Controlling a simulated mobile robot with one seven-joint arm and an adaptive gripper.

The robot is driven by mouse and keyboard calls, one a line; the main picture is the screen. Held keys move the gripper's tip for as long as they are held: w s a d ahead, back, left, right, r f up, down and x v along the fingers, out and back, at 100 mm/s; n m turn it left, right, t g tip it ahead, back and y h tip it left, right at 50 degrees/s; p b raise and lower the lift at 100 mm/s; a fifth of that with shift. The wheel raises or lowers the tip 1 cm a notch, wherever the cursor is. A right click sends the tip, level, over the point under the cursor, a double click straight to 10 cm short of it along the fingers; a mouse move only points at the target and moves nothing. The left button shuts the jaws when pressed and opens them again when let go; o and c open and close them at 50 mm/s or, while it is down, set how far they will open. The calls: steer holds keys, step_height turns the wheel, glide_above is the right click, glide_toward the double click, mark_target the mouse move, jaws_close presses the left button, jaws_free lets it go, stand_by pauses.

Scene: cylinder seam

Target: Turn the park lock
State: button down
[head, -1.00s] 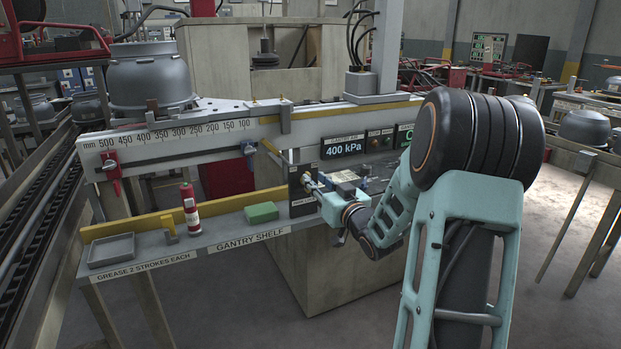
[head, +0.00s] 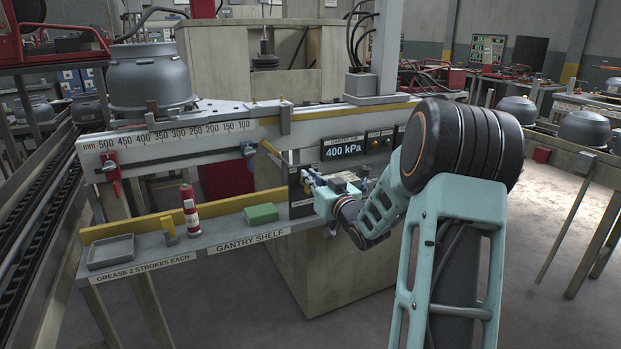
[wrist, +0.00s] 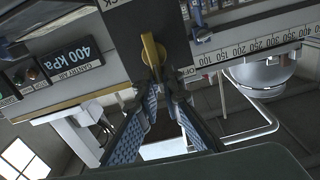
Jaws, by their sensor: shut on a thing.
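The park lock shows in the wrist view as a yellow lever (wrist: 152,52) on a dark plate (wrist: 122,30), whose lettering is mostly cut off. My gripper (wrist: 163,84) has its two blue-grey fingers closed around the lever's near end. In the head view my gripper (head: 309,183) is at the dark plate (head: 296,195) at the right end of the gantry shelf. The arm and gripper hide the lever there, so its angle is clear only in the wrist view.
The gantry shelf (head: 215,252) holds a grey tray (head: 111,251), a red grease tube (head: 190,212) and a green block (head: 261,213). A ruled beam (head: 185,143) runs above it. A 400 kPa display (head: 343,151) sits close behind my arm.

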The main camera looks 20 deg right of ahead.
steer(key=shift+f+b, duration=0.1)
steer(key=shift+b, duration=0.2)
steer(key=n+b, duration=0.3)
steer(key=b, duration=0.1)
steer(key=a+n+b, duration=0.1)
steer(key=n+b, duration=0.2)
steer(key=b, duration=0.1)
steer(key=a+n+b, duration=0.1)
steer(key=n+b, duration=0.2)
steer(key=b, duration=0.1)
steer(key=shift+f+b, duration=0.3)
steer(key=shift+f, duration=0.1)
steer(key=shift+n, duration=0.4)
steer(key=c, duration=2.1)
jaws_free()
steer(key=shift+s, duration=0.1)
steer(key=s, duration=1.2)
steer(key=shift+d, duration=0.15)
